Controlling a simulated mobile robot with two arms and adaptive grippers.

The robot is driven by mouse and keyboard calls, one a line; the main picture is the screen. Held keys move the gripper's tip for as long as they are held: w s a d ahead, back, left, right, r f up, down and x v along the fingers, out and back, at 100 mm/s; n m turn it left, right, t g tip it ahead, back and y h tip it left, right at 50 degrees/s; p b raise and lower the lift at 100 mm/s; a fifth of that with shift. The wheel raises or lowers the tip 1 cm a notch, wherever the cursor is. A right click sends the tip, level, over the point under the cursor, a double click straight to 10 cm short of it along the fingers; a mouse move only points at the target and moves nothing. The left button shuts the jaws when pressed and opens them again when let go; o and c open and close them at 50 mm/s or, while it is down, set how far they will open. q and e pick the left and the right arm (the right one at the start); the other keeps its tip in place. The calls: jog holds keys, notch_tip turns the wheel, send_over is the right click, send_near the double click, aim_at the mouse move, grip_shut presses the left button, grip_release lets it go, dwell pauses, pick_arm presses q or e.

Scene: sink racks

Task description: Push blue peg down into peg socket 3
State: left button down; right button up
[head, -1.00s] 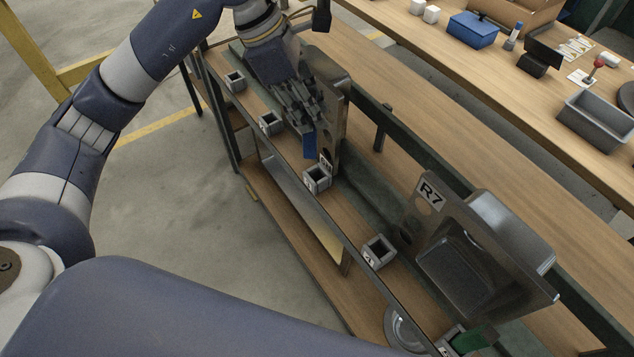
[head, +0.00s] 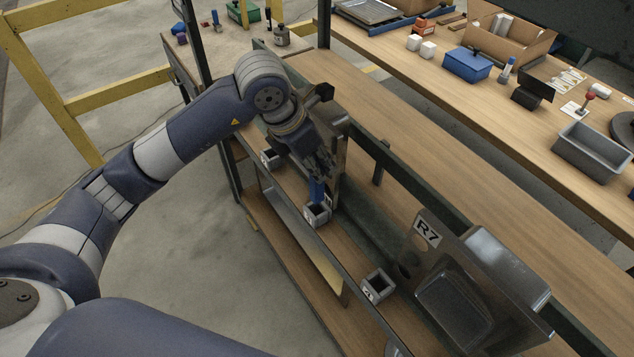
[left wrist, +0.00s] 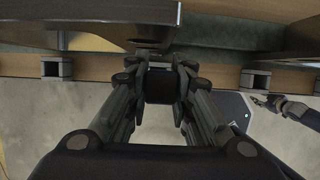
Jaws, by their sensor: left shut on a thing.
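The blue peg (head: 317,191) stands about upright in the head view, with its lower end at the mouth of a small grey square socket (head: 318,213). This socket sits between sockets 2 and 4. I cannot tell how deep the peg's end is. My left gripper (head: 319,170) is shut on the upper part of the peg, pointing down over this socket.
Socket 2 (head: 270,157) and socket 4 (head: 377,286) are on the same ledge and look empty. A grey upright plate stands close behind my left gripper. The metal R7 rack (head: 455,275) stands to the right. The wooden counter behind has free room.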

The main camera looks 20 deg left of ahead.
aim_at(317, 186)
pick_arm(q)
notch_tip(317, 186, down, 4)
jog(key=shift+r+p, duration=0.25)
jog(key=shift+p, duration=0.05)
notch_tip(317, 186, down, 4)
jog(key=shift+r+p, duration=0.1)
jog(key=shift+p, duration=0.35)
jog(key=shift+f, duration=0.2)
jog(key=c, duration=1.4)
grip_release()
jog(key=shift+r, duration=0.1)
